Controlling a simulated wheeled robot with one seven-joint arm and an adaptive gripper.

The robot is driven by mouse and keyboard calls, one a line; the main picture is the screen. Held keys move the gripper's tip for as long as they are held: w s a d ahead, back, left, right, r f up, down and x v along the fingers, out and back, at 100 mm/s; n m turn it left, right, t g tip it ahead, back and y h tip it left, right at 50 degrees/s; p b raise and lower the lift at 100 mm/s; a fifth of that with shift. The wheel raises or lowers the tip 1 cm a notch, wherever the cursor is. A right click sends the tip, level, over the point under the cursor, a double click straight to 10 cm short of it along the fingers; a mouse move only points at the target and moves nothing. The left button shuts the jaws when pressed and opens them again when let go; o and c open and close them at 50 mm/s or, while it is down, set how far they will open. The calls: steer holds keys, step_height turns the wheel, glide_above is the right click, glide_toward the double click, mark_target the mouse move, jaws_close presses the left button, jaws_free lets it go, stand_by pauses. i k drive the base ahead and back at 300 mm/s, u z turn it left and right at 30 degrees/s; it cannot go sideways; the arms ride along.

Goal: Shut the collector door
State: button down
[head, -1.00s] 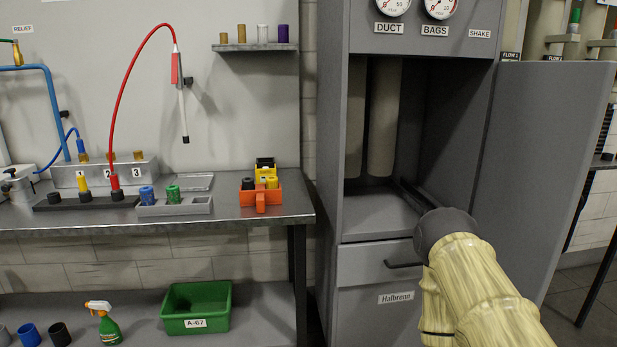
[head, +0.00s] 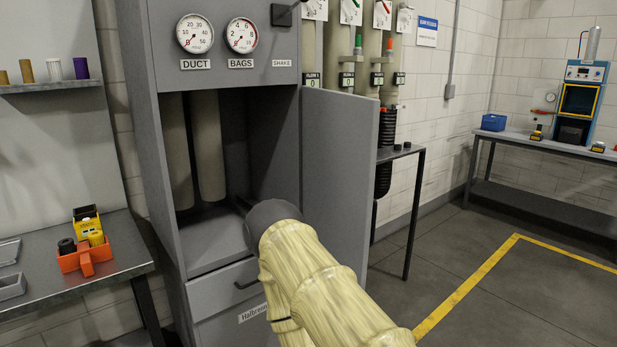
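The grey collector cabinet (head: 228,110) stands left of centre in the head view, with DUCT and BAGS gauges on its upper front. Its door (head: 338,180) stands open, swung out to the right. Inside the opening hang pale filter bags (head: 207,150). My arm in a pale yellow sleeve reaches up from the bottom to the right side of the opening.
A drawer (head: 215,293) with a handle sits below the opening. A workbench (head: 110,258) with an orange caddy (head: 85,258) is at left. A dark side table (head: 400,153) stands behind the door. Open floor (head: 440,250) with a yellow line lies at right.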

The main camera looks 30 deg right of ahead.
mark_target(341, 129)
steer(key=z, duration=2.75)
steer(key=i, duration=2.35)
steer(key=u, duration=3)
steer(key=k, duration=0.95)
